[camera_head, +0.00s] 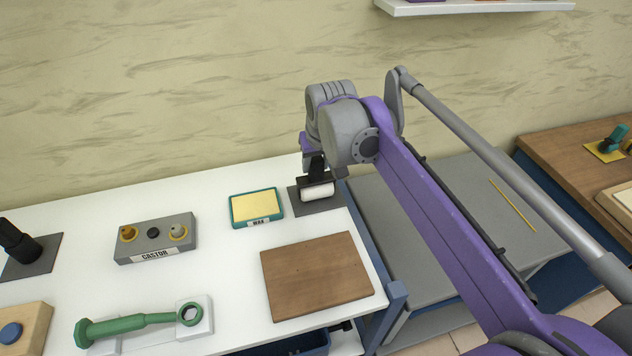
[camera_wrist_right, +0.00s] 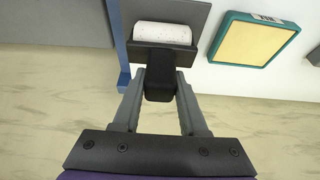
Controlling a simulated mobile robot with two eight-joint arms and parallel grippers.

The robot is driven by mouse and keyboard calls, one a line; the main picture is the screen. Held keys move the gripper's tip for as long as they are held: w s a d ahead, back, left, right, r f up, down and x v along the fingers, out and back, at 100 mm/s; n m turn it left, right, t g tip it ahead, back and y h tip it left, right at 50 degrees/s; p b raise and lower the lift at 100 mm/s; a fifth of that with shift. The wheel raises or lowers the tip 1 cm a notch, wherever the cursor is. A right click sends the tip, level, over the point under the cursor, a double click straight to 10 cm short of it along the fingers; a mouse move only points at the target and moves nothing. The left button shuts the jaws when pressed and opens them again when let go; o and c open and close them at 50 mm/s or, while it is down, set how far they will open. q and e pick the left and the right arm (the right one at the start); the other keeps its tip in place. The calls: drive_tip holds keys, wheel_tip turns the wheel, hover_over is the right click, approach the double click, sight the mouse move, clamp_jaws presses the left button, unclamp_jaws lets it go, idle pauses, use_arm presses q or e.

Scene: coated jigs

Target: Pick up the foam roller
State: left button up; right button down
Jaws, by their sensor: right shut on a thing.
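The foam roller (camera_head: 318,191) has a white cylinder and a black handle. It is over the dark grey mat (camera_head: 308,208) at the back right corner of the white table; I cannot tell if it touches the mat. My right gripper (camera_head: 314,168) comes down from above and is shut on the black handle. In the right wrist view the white roller (camera_wrist_right: 162,33) lies beyond the fingertips, and the handle is between the fingers of the right gripper (camera_wrist_right: 159,88). My left gripper is not in view.
A teal tray labelled WAX (camera_head: 240,222) stands just left of the mat. A brown wooden board (camera_head: 315,278) lies in front. A grey CASTOR block (camera_head: 157,254) and a green tool (camera_head: 130,324) are further left. A grey surface (camera_head: 420,230) lies to the right.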

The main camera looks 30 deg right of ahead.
drive_tip(key=shift+r, duration=0.1)
idle(0.8)
wheel_tip(320, 180, up, 10)
drive_tip(key=shift+f+p, duration=0.1)
drive_tip(key=shift+p, duration=0.6)
drive_tip(key=c, duration=1.1)
unclamp_jaws()
drive_tip(key=shift+c, duration=0.2)
clamp_jaws()
